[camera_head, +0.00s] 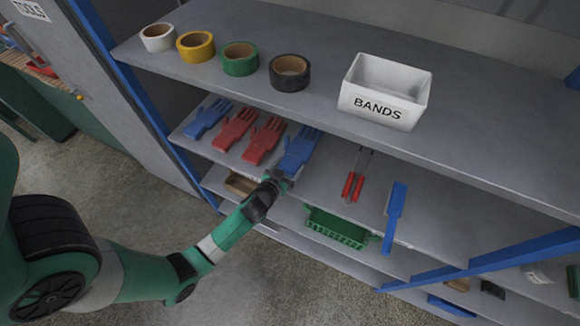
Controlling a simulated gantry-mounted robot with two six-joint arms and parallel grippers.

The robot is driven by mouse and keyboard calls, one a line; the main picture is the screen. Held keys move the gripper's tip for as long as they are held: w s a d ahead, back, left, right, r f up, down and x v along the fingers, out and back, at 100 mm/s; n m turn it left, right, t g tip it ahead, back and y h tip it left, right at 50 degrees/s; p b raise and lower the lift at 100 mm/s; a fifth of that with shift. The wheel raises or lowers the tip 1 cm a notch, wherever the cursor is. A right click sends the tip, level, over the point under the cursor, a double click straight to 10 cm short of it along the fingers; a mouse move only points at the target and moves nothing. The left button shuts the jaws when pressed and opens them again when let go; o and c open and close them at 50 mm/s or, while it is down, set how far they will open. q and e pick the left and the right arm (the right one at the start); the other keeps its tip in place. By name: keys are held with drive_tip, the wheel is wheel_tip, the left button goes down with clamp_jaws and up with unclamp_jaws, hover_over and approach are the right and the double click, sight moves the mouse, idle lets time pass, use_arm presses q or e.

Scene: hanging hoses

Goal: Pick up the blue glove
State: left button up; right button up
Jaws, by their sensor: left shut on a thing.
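Two blue gloves lie on the second shelf. One blue glove (207,118) is at the left end of the row. The other blue glove (299,151) is at the right end of the row, with its cuff toward the shelf's front edge. My left gripper (281,179) is at the cuff of this right-hand blue glove and shut on it. The fingertips are small and partly hidden at the cuff. The glove still appears to lie on or very close to the shelf. My right gripper is not in this view.
Two red gloves (263,141) lie just left of the held glove. Red-handled pliers (353,184) and a blue brush (394,212) lie to the right. The top shelf (330,50) overhangs, bearing tape rolls and a white BANDS bin (386,91). A green crate (338,228) is below.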

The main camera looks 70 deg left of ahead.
use_arm(q)
drive_tip(key=s+a+r+p, duration=0.2)
drive_tip(key=s+r+p, duration=0.2)
drive_tip(key=s+r, duration=0.6)
drive_tip(key=s, duration=0.4)
drive_tip(key=shift+a+r, duration=0.25)
drive_tip(key=shift+a, duration=0.05)
